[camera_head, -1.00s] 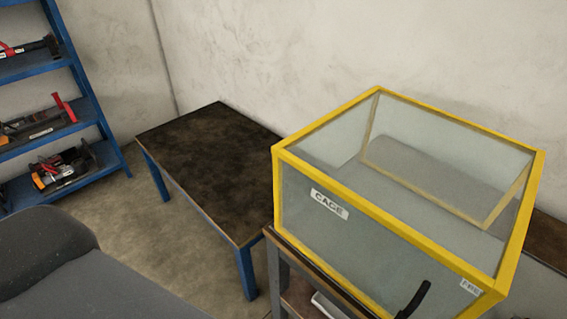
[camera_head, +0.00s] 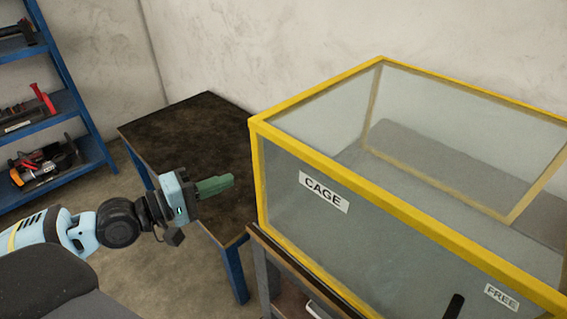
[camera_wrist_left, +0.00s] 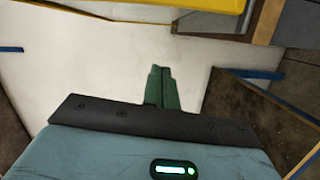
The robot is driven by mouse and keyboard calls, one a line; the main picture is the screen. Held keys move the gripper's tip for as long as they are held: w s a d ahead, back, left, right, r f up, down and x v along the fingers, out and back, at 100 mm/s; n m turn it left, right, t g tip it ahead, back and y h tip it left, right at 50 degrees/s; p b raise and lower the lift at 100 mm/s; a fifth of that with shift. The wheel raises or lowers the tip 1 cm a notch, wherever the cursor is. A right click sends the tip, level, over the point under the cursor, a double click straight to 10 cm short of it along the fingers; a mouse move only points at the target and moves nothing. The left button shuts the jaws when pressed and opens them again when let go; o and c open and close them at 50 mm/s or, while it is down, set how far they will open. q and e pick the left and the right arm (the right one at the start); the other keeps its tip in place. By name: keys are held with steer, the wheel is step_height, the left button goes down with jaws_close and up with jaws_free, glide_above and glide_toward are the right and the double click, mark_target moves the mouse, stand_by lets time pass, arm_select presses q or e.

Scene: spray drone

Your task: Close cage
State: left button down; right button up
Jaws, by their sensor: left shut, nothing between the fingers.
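The cage (camera_head: 390,215) is a large clear-walled box with a yellow frame, on the right in the head view. Its front wall has a "CAGE" label (camera_head: 323,192) and a "FREE" label (camera_head: 501,297). A black handle (camera_head: 453,307) shows at the bottom edge, partly cut off. My left gripper (camera_head: 230,181) has green fingers, is shut and empty, and is left of the cage, apart from it. In the left wrist view the green fingers (camera_wrist_left: 162,76) are together, and a yellow edge (camera_wrist_left: 170,4) crosses the top. My right gripper is out of view.
A dark-topped table with blue legs (camera_head: 190,125) stands behind my left gripper, left of the cage. A blue shelf (camera_head: 75,165) with tools is at the far left. A stand (camera_head: 262,275) is under the cage. Open floor lies between shelf and table.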

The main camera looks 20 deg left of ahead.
arm_select(q)
steer(key=shift+n+h, duration=0.4)
steer(key=shift+n, duration=0.2)
steer(key=r, duration=0.2)
steer(key=w+r, duration=0.1)
steer(key=r, duration=0.1)
steer(key=shift+w, duration=0.15)
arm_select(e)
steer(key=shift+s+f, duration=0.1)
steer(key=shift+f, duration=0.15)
arm_select(q)
steer(key=shift+w, duration=0.1)
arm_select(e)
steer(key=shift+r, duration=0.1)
